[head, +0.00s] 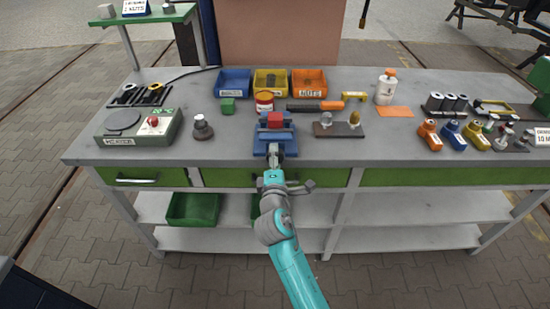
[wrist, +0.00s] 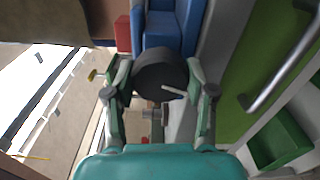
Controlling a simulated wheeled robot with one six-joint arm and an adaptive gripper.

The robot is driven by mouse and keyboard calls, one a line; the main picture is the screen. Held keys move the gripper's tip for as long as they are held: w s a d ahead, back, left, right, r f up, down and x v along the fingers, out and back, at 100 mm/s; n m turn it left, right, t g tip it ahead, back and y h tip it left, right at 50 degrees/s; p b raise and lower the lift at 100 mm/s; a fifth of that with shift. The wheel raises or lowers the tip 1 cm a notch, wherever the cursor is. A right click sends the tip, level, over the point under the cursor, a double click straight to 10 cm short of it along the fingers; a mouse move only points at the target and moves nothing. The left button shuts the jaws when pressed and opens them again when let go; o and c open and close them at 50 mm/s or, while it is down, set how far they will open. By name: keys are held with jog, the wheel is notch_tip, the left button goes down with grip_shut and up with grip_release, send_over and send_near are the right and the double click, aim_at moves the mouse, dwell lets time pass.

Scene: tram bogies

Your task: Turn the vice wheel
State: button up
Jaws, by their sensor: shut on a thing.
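The blue vice (head: 262,140) stands at the front edge of the grey workbench, with a red block (head: 275,119) at its top. In the wrist view the vice (wrist: 165,30) is at the top and the red block (wrist: 122,30) is beside it. The dark round vice wheel (wrist: 160,76) faces my wrist camera, with a pale handle pin on it. My gripper (wrist: 158,88) has one finger on each side of the wheel and is shut on it. In the head view my gripper (head: 274,160) is at the vice's front and covers the wheel.
The workbench (head: 230,170) has green drawers below. A control box (head: 138,127) and a dark knobbed piece (head: 202,128) stand left of the vice. A metal fixture (head: 338,126) and an orange-handled tool (head: 330,106) lie right. Blue, yellow and orange bins (head: 308,82) stand behind.

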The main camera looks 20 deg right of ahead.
jog(key=m, duration=0.4)
jog(key=shift+m, duration=0.3)
jog(key=m, duration=0.3)
jog(key=shift+m, duration=0.3)
jog(key=m, duration=0.4)
jog(key=shift+f+m, duration=0.1)
jog(key=shift+m, duration=1.6)
jog(key=o, duration=1.2)
jog(key=shift+c, duration=0.2)
jog(key=v, duration=1.2)
